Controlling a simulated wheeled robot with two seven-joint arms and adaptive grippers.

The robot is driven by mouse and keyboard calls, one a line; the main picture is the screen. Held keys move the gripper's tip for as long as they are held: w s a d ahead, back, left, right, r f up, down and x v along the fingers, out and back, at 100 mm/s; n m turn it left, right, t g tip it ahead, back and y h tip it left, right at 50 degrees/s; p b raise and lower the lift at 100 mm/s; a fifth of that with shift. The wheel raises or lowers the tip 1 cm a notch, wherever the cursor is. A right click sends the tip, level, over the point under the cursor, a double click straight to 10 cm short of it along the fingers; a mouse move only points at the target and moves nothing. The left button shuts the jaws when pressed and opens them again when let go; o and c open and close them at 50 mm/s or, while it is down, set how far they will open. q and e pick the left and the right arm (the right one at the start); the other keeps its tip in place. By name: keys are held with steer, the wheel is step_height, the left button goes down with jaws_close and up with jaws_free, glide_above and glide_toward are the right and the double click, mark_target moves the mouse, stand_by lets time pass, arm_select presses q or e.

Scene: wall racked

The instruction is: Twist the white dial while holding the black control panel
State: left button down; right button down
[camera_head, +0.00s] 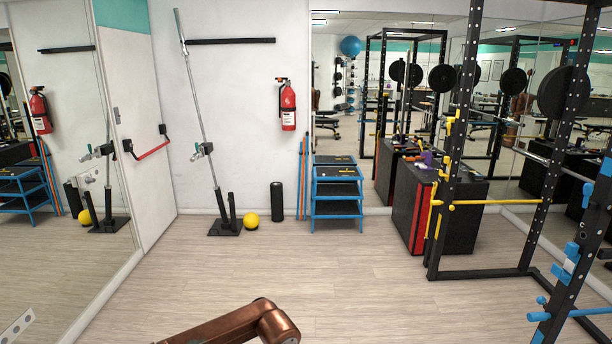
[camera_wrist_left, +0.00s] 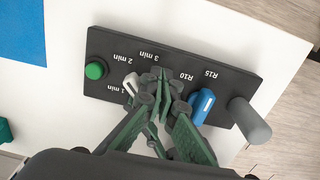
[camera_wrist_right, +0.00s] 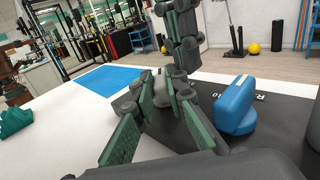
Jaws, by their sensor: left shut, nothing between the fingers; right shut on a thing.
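The black control panel (camera_wrist_left: 222,75) lies on a white tabletop, with printed labels, a green button (camera_wrist_left: 96,70), a blue knob (camera_wrist_left: 201,104) and a grey cylinder (camera_wrist_left: 250,121). The white dial (camera_wrist_left: 131,83) is partly hidden by fingers. My left gripper (camera_wrist_left: 158,78) is shut and empty over the panel, between the dial and the blue knob; it also comes down from above in the right wrist view (camera_wrist_right: 185,65). My right gripper (camera_wrist_right: 163,88) is shut on a pale piece left of the blue knob (camera_wrist_right: 235,105), apparently the dial. The contact is crowded and partly hidden.
A blue mat (camera_wrist_right: 108,79) lies on the white table beyond the panel. A green object (camera_wrist_right: 15,120) is at the left. The head view shows gym floor, a blue step rack (camera_head: 337,190) and a black box (camera_head: 462,215), with no panel in sight.

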arm_select(q)
steer(key=shift+w+d, duration=0.1)
steer(key=shift+w+d, duration=0.15)
steer(key=shift+w, duration=0.1)
step_height(320, 180, up, 6)
stand_by(0.4)
steer(key=shift+a+f, duration=0.7)
steer(key=shift+f, duration=0.3)
steer(key=shift+a+f, duration=0.7)
steer(key=shift+f, duration=0.35)
steer(key=shift+a+f, duration=0.7)
steer(key=shift+f, duration=0.3)
